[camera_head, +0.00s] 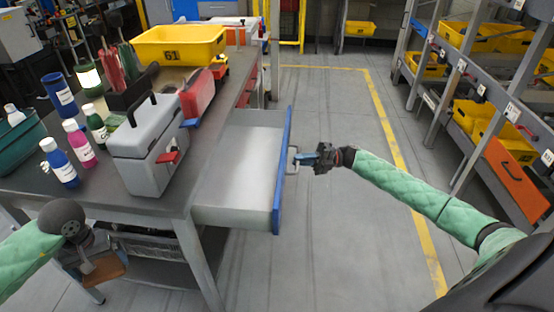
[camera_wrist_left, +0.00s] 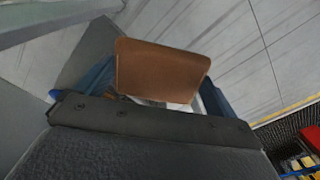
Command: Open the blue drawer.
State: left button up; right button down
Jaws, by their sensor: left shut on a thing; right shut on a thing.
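The blue drawer (camera_head: 282,180) is pulled out from the workbench, and its grey inside looks empty. Its blue front faces right and carries a pale handle (camera_head: 292,160). My right gripper (camera_head: 304,159) is at the handle and shut on it. My left gripper (camera_head: 97,262) is low at the bench's near left side, shut on a flat brown thing (camera_head: 105,270). The brown thing also shows in the left wrist view (camera_wrist_left: 160,70), between the blue fingers. What kind of thing it is cannot be told.
The workbench (camera_head: 95,188) holds a grey toolbox (camera_head: 148,150), several bottles, a yellow bin (camera_head: 178,45) and a teal basket (camera_head: 18,140). Shelves with yellow bins (camera_head: 505,150) stand at the right. The floor right of the drawer is clear.

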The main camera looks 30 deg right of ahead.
jog(key=c, duration=1.5)
grip_release()
pick_arm(q)
notch_tip(320, 180, down, 2)
jog(key=shift+b, duration=0.95)
pick_arm(e)
jog(key=v, duration=1.2)
jog(key=shift+f, duration=0.15)
